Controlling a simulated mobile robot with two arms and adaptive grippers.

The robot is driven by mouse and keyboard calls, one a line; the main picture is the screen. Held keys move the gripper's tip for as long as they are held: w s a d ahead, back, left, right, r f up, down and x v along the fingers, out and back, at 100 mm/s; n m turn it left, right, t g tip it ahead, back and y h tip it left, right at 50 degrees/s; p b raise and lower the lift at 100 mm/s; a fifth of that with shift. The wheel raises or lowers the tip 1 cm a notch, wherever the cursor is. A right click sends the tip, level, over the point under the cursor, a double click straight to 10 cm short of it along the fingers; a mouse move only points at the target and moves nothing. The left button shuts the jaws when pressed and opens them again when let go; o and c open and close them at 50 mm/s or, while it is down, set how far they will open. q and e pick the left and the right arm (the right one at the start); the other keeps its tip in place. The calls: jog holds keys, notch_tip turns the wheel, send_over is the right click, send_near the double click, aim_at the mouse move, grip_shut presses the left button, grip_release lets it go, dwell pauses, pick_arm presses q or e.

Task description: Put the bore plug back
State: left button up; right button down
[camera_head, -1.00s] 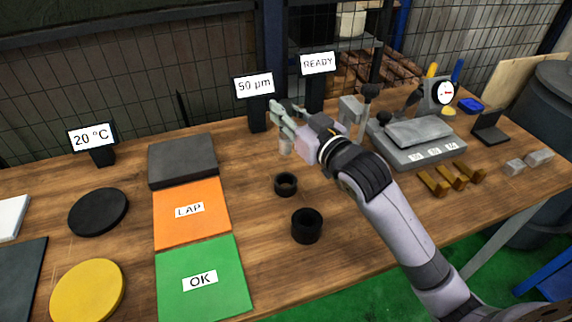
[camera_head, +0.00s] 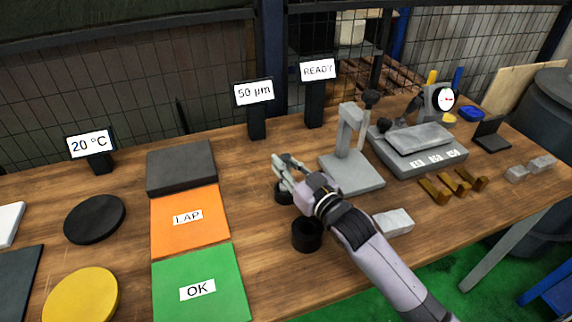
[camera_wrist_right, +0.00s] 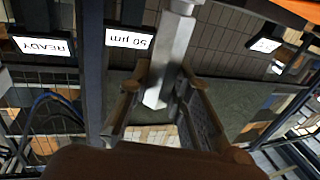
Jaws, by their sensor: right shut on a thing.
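My right gripper (camera_head: 284,164) is over the small black ring-shaped holder (camera_head: 282,196) on the wooden table. It is shut on a grey metal plug, seen between the fingers in the right wrist view (camera_wrist_right: 170,62). In the head view the gripper hides most or all of the plug, so I cannot tell whether its lower end is in the holder or above it. A larger black ring holder (camera_head: 307,236) stands just in front, below my wrist. My left gripper is not in view.
A light block (camera_head: 393,222) lies beside my forearm. Orange LAP (camera_head: 190,238) and green OK (camera_head: 200,268) mats lie left. Sign posts stand behind.

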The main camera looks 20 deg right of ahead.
jog(key=c, duration=1.5)
grip_release()
jog(key=shift+f, duration=0.1)
jog(key=shift+o, duration=0.2)
jog(key=shift+s, duration=0.2)
jog(key=p+v, duration=0.3)
jog(key=v, duration=0.8)
jog(key=shift+s+d+p, duration=0.15)
jog(key=shift+s+p, duration=0.2)
